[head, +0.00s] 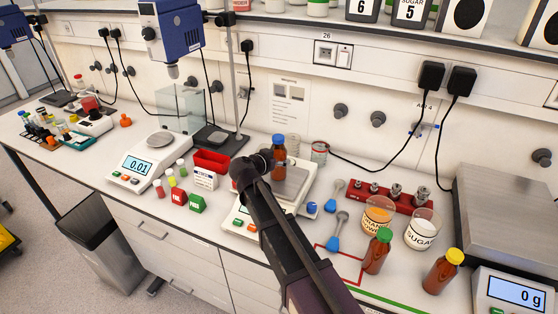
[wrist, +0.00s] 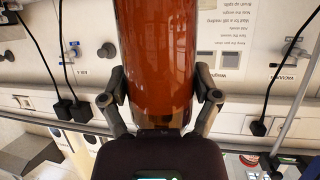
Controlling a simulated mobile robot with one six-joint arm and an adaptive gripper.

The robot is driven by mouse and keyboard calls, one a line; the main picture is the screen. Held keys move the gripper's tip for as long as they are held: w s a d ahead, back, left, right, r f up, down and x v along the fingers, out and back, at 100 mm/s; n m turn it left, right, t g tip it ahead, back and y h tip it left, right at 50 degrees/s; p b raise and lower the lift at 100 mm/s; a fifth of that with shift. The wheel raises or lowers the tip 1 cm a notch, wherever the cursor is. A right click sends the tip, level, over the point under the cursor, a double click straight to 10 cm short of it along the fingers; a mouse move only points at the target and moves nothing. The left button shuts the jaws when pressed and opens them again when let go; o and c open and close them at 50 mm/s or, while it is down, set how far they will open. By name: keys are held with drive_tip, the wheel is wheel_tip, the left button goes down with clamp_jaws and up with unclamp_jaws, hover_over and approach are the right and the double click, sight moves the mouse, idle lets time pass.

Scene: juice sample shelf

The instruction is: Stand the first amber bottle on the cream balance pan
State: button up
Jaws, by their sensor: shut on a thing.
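An amber bottle with a blue cap (head: 279,160) is upright in the fingers of my gripper (head: 268,166). In the wrist view, the bottle (wrist: 160,60) fills the space between both fingers of the gripper (wrist: 161,95). The bottle is over the pan (head: 299,180) of the middle cream balance (head: 237,222). My arm hides its lower part and much of the balance, so I cannot tell whether its base touches the pan. Two more amber bottles, one green-capped (head: 376,253) and one yellow-capped (head: 442,272), stand on the bench at the right.
Two spoons with blue ends (head: 337,232), a red weight block (head: 392,197) and two labelled cups (head: 422,229) are right of the balance. A red bin (head: 211,161) and small boxes (head: 196,202) are left. A large scale (head: 512,208) fills the right end.

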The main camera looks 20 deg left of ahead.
drive_tip(key=shift+f, duration=0.2)
drive_tip(key=o, duration=1.1)
drive_tip(key=shift+o, duration=0.2)
drive_tip(key=shift+r, duration=0.2)
drive_tip(key=shift+s+a+r+p, duration=0.1)
drive_tip(key=shift+s+r+p, duration=0.2)
drive_tip(key=shift+s, duration=0.2)
drive_tip(key=p+v, duration=0.4)
drive_tip(key=v, duration=0.6)
drive_tip(key=shift+s+r, duration=0.15)
drive_tip(key=shift+s, duration=0.2)
